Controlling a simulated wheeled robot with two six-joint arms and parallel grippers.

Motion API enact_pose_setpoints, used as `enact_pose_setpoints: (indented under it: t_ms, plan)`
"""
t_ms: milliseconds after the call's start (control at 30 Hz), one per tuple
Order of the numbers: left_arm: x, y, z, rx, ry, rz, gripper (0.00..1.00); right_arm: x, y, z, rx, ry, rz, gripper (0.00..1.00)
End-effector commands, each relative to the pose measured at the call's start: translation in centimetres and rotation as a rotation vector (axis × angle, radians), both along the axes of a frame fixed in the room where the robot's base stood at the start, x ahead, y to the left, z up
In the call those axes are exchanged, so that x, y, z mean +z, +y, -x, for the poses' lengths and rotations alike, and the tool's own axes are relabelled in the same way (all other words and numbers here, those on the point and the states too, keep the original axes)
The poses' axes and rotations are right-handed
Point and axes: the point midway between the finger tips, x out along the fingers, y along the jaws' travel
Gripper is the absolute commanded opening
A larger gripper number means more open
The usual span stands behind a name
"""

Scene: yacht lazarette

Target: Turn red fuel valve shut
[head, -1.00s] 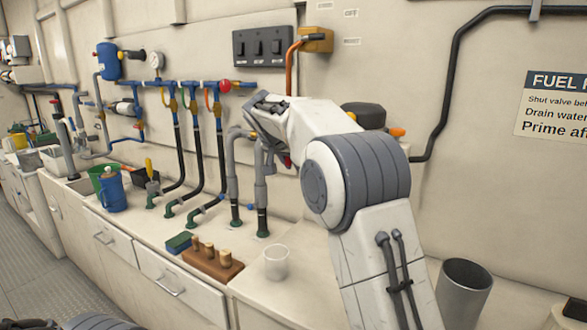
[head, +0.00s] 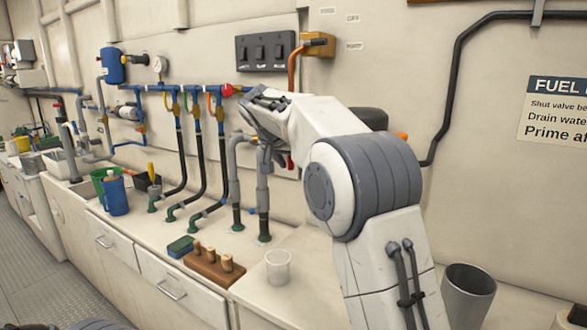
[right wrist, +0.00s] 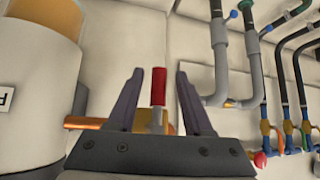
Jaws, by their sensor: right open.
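The red valve handle (right wrist: 158,86) stands upright on a grey stem in the right wrist view, on a copper-coloured pipe (right wrist: 88,122). My right gripper (right wrist: 159,73) is open, with one finger on each side of the handle and a gap on both sides. In the head view my right gripper (head: 277,156) is by the wall, partly hidden by its own wrist. A bit of red (head: 291,161) shows just beside it; most of the valve is hidden there. My left gripper is not in view.
Grey pipes (head: 263,192) rise from the bench close left of my right gripper. A white cup (head: 278,267) and a wooden peg block (head: 208,268) stand on the bench below. A fuel notice (head: 555,110) hangs at right.

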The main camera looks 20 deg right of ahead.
Motion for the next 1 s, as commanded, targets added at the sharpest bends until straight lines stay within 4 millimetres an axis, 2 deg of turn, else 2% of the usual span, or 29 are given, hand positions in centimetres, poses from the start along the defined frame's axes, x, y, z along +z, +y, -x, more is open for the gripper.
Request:
enact_pose_setpoints:
  t_ms: [200, 400, 900, 1000]
  plan:
    - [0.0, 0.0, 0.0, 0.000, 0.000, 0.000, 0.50, 3.3, 2.2, 2.4, 0.003, -0.003, -0.001, 0.51]
    - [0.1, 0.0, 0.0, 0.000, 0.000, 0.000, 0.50, 5.0, 3.3, 3.7, 0.002, -0.003, 0.000, 0.51]
    - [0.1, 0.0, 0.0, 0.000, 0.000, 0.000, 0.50, 5.3, 3.5, 4.0, 0.001, -0.001, -0.001, 0.51]
    - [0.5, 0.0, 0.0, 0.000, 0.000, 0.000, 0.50, 5.2, 4.2, 4.4, 0.027, 0.018, -0.002, 0.51]
